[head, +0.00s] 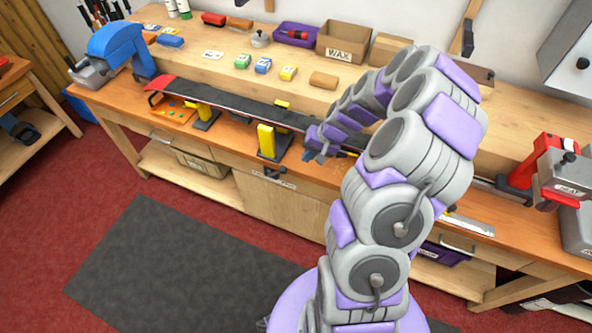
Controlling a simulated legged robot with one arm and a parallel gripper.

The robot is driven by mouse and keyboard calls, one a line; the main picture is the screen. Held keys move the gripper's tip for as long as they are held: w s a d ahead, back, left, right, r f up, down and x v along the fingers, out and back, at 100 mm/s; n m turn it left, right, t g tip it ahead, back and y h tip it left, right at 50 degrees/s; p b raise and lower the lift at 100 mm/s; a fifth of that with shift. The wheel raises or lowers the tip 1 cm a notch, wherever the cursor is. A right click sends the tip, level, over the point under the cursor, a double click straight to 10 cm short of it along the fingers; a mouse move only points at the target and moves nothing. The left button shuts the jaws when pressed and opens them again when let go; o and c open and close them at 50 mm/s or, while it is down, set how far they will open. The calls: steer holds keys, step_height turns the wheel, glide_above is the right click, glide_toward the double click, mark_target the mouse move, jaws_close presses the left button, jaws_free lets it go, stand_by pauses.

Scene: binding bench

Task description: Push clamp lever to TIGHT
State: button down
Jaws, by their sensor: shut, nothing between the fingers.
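My gripper (314,156) is shut and empty, at the front edge of the bench, just right of a yellow clamp block (266,140) on a dark base. A long dark ski (225,102) lies along the bench, over the yellow supports, and passes behind my arm. Below the bench's front edge, left of and lower than my gripper, is a small dark lever-like part (272,173) with a pale label. The label is too small to read, and I cannot tell the lever's setting. My gripper looks apart from it.
A blue machine (118,45) stands at the bench's left end and a red press (545,170) at the right. A WAX box (344,42), a purple tray (295,34) and several coloured blocks sit at the back. A grey mat (170,265) lies clear in front.

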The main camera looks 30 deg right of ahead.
steer(key=shift+d+f, duration=0.1)
steer(key=b+x, duration=0.2)
steer(key=x, duration=0.8)
steer(key=shift+b, duration=0.3)
